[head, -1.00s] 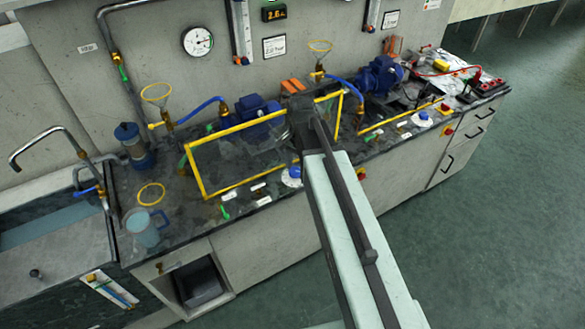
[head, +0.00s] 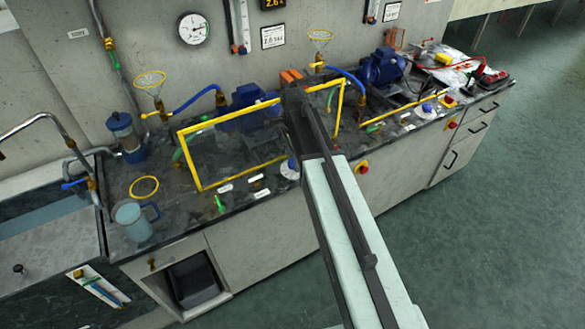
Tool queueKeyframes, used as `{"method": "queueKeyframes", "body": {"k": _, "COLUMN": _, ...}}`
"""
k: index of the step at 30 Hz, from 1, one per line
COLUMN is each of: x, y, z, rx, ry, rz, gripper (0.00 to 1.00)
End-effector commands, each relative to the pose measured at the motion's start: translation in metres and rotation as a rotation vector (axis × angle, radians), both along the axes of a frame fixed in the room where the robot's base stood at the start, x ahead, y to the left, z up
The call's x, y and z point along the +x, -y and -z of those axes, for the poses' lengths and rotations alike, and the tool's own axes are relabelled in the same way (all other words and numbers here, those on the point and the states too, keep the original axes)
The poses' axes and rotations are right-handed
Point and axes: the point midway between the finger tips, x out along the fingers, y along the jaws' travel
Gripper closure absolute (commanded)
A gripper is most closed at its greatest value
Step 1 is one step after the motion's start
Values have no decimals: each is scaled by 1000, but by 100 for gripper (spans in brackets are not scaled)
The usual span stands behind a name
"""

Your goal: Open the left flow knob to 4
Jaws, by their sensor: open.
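The left flow knob (head: 289,172) is a white dial with a blue grip at the front edge of the counter, partly hidden behind my arm. Its scale and setting cannot be read here. A second blue and white knob (head: 425,111) sits farther right. My gripper (head: 298,102) is the dark end of the arm, above the counter and beyond the left knob in the picture. It looks empty, with its fingertips hard to make out. It appears apart from the knob.
A yellow-framed clear guard (head: 190,161) stands in front of the left blue pump (head: 250,98). A jug (head: 133,222) and a yellow ring (head: 144,188) are at left, near the sink. A red and yellow switch (head: 362,168) is on the counter front. The floor at right is clear.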

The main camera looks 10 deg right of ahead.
Motion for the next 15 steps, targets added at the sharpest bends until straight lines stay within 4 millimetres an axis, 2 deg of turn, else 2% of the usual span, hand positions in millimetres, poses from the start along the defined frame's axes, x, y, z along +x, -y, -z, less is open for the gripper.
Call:
{"method": "queueKeyframes", "body": {"k": 1, "x": 0, "y": 0, "z": 11, "rx": 0, "ry": 0, "rz": 0, "gripper": 36}}
{"method": "queueKeyframes", "body": {"k": 2, "x": 0, "y": 0, "z": 12, "rx": 0, "ry": 0, "rz": -1, "gripper": 36}}
{"method": "queueKeyframes", "body": {"k": 9, "x": 0, "y": -1, "z": 10, "rx": 0, "ry": 0, "rz": -1, "gripper": 36}}
{"method": "queueKeyframes", "body": {"k": 10, "x": 0, "y": -1, "z": 10, "rx": 0, "ry": 0, "rz": -2, "gripper": 39}}
{"method": "queueKeyframes", "body": {"k": 15, "x": 0, "y": -1, "z": 10, "rx": 0, "ry": 0, "rz": -2, "gripper": 86}}
